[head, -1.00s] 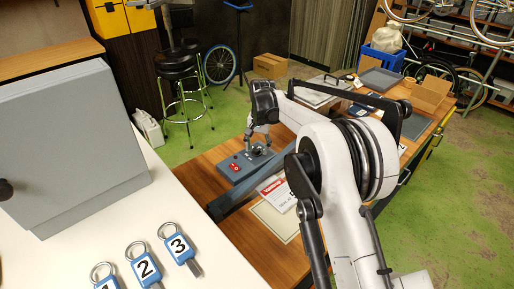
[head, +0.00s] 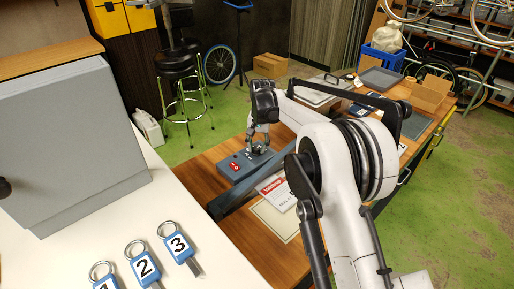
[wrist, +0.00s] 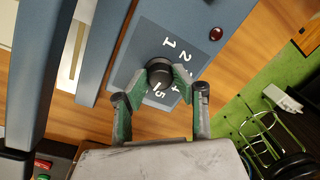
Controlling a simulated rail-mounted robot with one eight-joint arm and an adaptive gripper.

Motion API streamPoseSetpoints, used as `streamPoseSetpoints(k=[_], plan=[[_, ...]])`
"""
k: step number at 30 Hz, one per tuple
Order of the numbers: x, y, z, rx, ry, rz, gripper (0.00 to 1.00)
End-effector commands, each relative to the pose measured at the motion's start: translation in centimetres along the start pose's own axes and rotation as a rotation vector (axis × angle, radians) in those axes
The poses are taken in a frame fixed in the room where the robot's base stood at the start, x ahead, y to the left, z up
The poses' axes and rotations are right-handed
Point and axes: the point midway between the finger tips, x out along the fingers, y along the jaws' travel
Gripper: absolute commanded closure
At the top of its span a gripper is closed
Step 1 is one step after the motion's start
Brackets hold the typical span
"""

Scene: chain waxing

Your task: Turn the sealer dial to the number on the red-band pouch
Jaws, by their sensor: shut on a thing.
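The 1, 2 and 5 are readable; others are partly covered by a finger. The dial's pointer cannot be made out. My gripper (wrist: 160,79) is shut on the dial, a fingertip on each side. The pouch with the red band (head: 276,189) lies beside the sealer; its small print is unreadable.
The sealer's long blue bars (wrist: 102,45) run close beside the dial panel. A white counter (head: 95,235) with numbered blue key tags (head: 179,246) and a grey box (head: 75,140) is at the front left. Stools (head: 180,85) stand beyond the bench.

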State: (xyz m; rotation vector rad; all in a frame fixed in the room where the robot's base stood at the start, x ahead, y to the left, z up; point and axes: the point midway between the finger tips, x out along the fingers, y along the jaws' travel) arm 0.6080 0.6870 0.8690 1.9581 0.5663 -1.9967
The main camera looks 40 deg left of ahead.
Motion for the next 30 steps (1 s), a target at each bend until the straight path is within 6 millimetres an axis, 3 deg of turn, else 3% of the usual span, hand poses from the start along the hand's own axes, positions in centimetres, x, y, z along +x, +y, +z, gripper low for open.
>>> streamPoseSetpoints(k=[18, 30], plan=[[0.08, 0.01, -0.12, -0.448, -0.034, 0.0, 1.0], [-0.01, -0.01, -0.15, -0.614, -0.046, 0.0, 1.0]])
